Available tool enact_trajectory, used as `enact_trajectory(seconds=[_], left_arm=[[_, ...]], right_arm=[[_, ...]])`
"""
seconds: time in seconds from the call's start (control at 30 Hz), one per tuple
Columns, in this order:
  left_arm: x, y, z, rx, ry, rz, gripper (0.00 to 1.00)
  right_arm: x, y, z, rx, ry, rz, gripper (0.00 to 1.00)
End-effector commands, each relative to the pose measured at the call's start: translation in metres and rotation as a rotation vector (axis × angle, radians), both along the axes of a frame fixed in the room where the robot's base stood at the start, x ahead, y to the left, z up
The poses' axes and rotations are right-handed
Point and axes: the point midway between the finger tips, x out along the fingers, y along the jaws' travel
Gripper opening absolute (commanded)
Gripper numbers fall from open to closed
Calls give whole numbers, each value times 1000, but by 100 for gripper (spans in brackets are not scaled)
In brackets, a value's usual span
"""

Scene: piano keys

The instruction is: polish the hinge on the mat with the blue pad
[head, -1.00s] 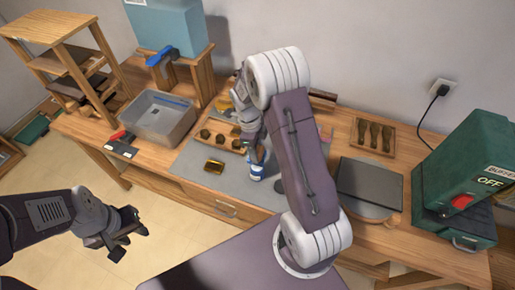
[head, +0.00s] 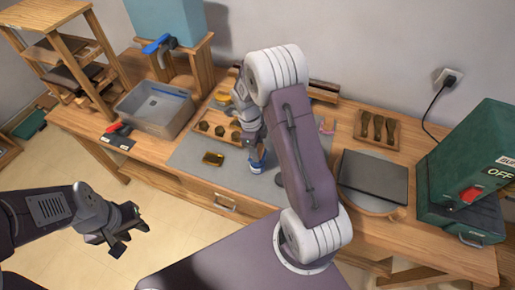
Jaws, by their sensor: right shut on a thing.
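The hinge (head: 213,159), a small brassy and dark piece, lies on the grey mat (head: 190,158) near the middle of the bench. The blue pad (head: 257,166), with a pale band, is under my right gripper (head: 256,153), just right of the hinge and apart from it. My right gripper is shut on the pad; its fingers are partly hidden by my own arm. I cannot tell whether the pad touches the mat. My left gripper (head: 130,236) is open and empty, out over the floor in front of the bench.
A wooden tray (head: 224,118) with several dark pieces lies behind the hinge. A grey bin (head: 155,110) and a red-handled tool (head: 118,130) are at the left. A dark flat plate (head: 373,180) and a green machine (head: 470,170) stand at the right. My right arm hides the mat's right part.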

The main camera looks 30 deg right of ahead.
Motion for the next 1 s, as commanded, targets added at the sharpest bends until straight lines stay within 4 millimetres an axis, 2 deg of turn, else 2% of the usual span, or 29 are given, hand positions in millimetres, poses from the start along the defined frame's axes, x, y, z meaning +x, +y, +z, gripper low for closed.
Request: enact_trajectory(seconds=[1.0], left_arm=[[0,0,-8,0,0,0,36]], right_arm=[[0,0,-9,0,0,0,16]])
